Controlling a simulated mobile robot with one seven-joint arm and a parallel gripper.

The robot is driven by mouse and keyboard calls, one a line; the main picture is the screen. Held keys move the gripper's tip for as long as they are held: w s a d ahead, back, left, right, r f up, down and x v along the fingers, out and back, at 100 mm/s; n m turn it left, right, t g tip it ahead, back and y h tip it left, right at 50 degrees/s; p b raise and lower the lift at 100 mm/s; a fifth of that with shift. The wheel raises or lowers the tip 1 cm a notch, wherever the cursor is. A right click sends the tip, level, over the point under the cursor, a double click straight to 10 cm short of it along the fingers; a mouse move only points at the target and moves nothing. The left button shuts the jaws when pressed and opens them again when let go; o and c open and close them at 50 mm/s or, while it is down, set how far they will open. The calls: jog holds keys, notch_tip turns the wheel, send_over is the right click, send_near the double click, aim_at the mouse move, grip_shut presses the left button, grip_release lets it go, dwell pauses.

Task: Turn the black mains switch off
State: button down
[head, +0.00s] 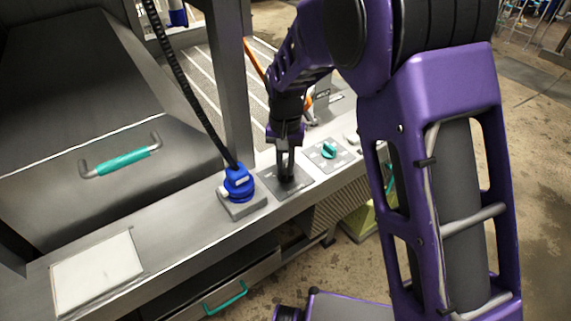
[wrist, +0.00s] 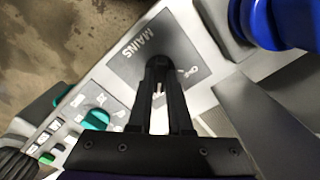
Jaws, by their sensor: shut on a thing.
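The black mains switch (wrist: 157,64) sits on a dark grey plate lettered MAINS (wrist: 135,45) in the wrist view. In the head view the same plate (head: 271,181) lies on the steel ledge between a blue connector and a green knob. My gripper (head: 285,176) points down onto the plate. In the wrist view my gripper (wrist: 158,68) has its two fingers closed together at their tips on the switch. The fingers hide most of the switch, so its exact angle cannot be told.
A blue connector (head: 238,183) with a black cable stands just left of the plate. A green knob (head: 328,150) on its own plate is to the right. A steel post (head: 229,80) rises behind. A blank pale plate (head: 97,272) lies at the ledge's left end.

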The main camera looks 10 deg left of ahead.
jog(key=n+p, duration=0.1)
jog(key=n, duration=0.3)
jog(key=shift+r+n, duration=0.1)
jog(key=shift+n, duration=0.2)
jog(key=n+p, duration=0.1)
jog(key=n, duration=0.3)
jog(key=shift+n, duration=0.3)
jog(key=n+p, duration=0.1)
jog(key=n, duration=0.3)
jog(key=shift+p, duration=0.4)
jog(key=shift+n+p, duration=0.7)
jog(key=shift+n, duration=1.6)
jog(key=c, duration=0.8)
grip_release()
jog(key=shift+c, duration=0.2)
